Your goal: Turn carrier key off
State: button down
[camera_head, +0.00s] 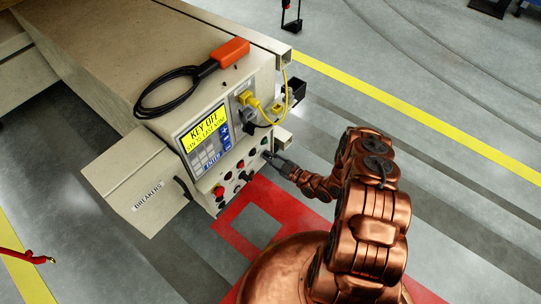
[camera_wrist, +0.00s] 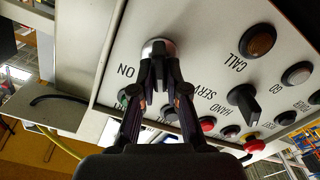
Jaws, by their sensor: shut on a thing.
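The carrier's control panel (camera_wrist: 215,62) fills much of the wrist view, seen upside down. My gripper (camera_wrist: 158,62) is shut on the round silver key switch (camera_wrist: 158,46) near the panel's edge. An "ON" label is beside the switch. The fingers hide part of the switch, so I cannot tell which way the key points. In the head view my gripper (camera_head: 269,158) reaches the right side of the panel face.
Near the switch are a black selector knob (camera_wrist: 244,100), an orange CALL button (camera_wrist: 258,41) and a red button (camera_wrist: 207,124). An orange pendant (camera_head: 229,53) with a black cable lies on top of the carrier. A breaker box (camera_head: 135,180) juts out at left. Open floor lies to the right.

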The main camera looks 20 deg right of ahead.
dwell(0.4)
jog(key=c, duration=1.2)
grip_release()
jog(key=shift+v, duration=3.8)
